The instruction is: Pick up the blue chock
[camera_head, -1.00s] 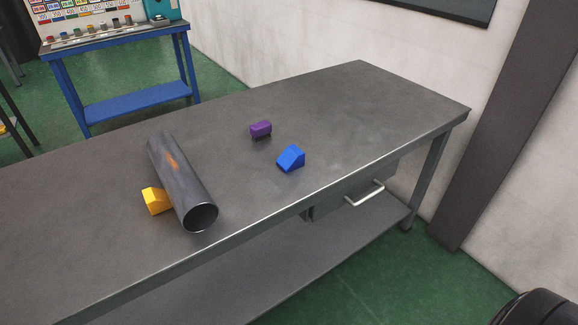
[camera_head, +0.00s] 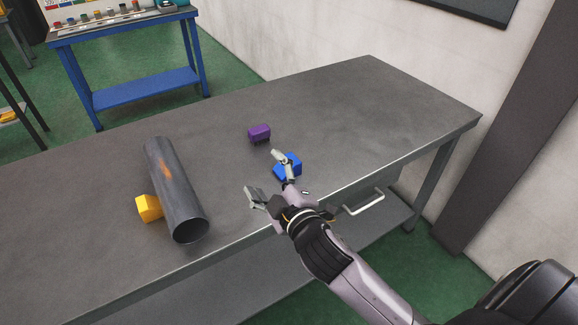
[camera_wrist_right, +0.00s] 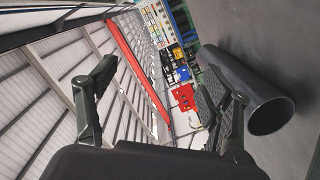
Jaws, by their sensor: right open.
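The blue chock (camera_head: 293,161) lies on the grey workbench (camera_head: 385,90), partly hidden behind a finger of my right gripper (camera_head: 266,173). My right gripper is open and empty, with its two fingers spread apart at the bench's front side. One finger overlaps the chock in the head view; I cannot tell whether it touches. The right wrist view shows both spread fingers (camera_wrist_right: 165,90) with nothing between them, and the chock is not in that view. My left gripper is not in view.
A dark metal pipe (camera_head: 177,190) lies to the left, with a yellow chock (camera_head: 149,208) against its left side. A purple block (camera_head: 259,133) sits behind the blue chock. The bench's right end is clear. A blue table (camera_head: 145,88) stands behind.

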